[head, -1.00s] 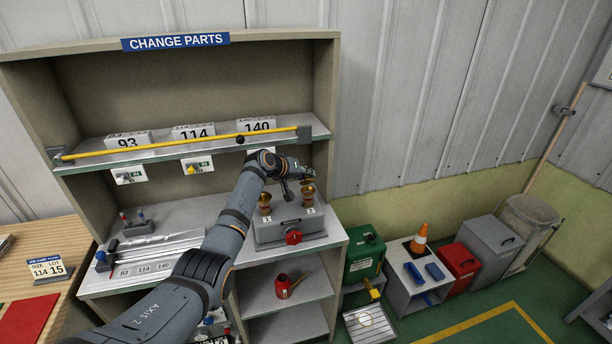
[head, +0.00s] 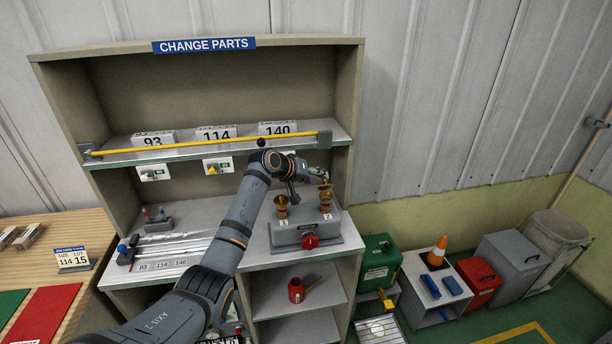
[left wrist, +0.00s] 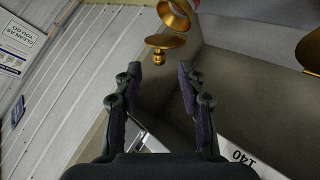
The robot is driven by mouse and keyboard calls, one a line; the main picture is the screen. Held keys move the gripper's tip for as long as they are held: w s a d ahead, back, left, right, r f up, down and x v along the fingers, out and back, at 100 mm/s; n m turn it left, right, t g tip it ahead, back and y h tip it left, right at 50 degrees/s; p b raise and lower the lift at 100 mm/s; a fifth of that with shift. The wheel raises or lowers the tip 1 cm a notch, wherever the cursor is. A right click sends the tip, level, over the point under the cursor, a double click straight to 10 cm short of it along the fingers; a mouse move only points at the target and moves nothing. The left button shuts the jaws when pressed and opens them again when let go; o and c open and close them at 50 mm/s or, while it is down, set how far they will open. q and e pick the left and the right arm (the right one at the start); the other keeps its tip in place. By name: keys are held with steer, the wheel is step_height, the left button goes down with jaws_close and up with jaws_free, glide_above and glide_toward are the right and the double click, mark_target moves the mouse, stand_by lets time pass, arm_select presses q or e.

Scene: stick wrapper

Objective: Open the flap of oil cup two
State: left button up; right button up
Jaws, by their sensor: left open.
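Oil cup two (head: 326,203) is a brass cup on the right of a grey box (head: 290,236), above the label 2. Oil cup one (head: 282,208) stands to its left above the label 1. My left gripper (head: 322,172) is close above and behind cup two. In the left wrist view my left gripper (left wrist: 160,78) is open, with nothing between its fingers. A brass disc (left wrist: 166,41) with a small knob lies just beyond the fingertips, by a brass ring (left wrist: 175,14). I cannot tell whether the flap is open. My right gripper is not in view.
The box has a red knob (head: 310,241) in front. A shelf (head: 150,153) with number blocks and a yellow bar (head: 200,145) is above left of the gripper. A red oil can (head: 297,290) stands on a lower shelf.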

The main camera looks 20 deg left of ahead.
arm_select(q)
steer(key=v, duration=0.6)
steer(key=shift+s, duration=0.25)
steer(key=shift+r, duration=0.15)
